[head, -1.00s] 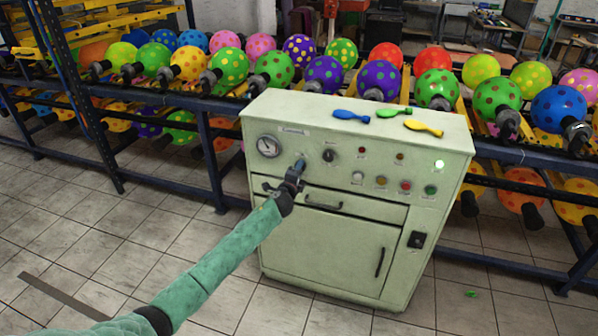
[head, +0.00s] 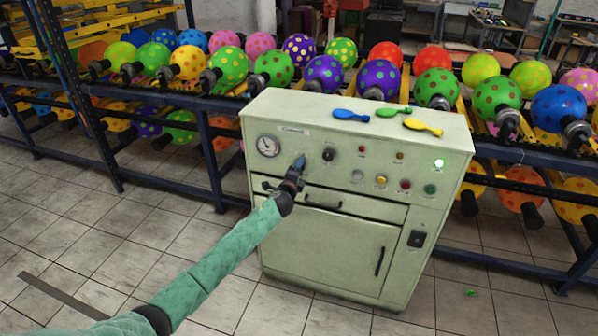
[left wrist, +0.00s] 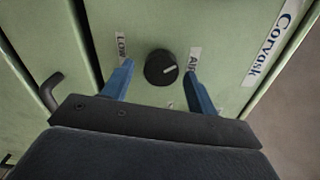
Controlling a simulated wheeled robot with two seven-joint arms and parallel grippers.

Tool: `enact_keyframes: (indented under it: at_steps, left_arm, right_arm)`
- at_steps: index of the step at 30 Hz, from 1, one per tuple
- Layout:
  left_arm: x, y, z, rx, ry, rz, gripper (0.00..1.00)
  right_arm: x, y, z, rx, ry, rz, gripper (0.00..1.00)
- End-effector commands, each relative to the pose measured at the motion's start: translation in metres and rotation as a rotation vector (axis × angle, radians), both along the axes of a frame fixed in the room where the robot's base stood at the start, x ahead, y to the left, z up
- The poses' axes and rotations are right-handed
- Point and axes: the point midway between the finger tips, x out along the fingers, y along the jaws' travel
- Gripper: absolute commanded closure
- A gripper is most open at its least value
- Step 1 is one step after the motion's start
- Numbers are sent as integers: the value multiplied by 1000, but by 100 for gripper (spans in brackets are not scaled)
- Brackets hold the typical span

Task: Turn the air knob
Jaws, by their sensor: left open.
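The air knob (left wrist: 161,68) is round and black with a pale pointer line. In the left wrist view it sits on the pale green panel, its line pointing toward the "Air" label (left wrist: 193,60). A "Low" label (left wrist: 122,46) is on the opposite side. My left gripper (left wrist: 158,80) is open, with one blue finger on each side of the knob and visible gaps between. In the head view my left gripper (head: 298,163) is at the upper left of the machine front and hides the knob. My right gripper is not in view.
The pale green cabinet (head: 340,250) has a gauge (head: 268,146), another black knob (head: 328,154) and several buttons and lamps. A drawer handle (head: 322,205) is below the gripper. Racks of dotted balloons stand behind.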

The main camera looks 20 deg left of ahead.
Motion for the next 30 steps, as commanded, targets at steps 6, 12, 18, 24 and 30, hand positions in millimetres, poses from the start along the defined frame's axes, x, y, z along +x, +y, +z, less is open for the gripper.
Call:
enact_keyframes:
  at_steps: [6,12,18,24,30]
  left_arm:
    - [-22,1,-3,2,1,0,42]
    - [-54,2,-4,1,1,-1,42]
    - [-73,2,-2,0,1,0,42]
    - [-77,2,-1,0,0,-1,42]
    - [-77,2,-1,0,1,-1,42]
  right_arm:
    - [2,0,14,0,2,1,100]
    - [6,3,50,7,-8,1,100]
    - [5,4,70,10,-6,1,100]
    - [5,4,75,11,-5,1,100]
    - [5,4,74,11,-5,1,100]
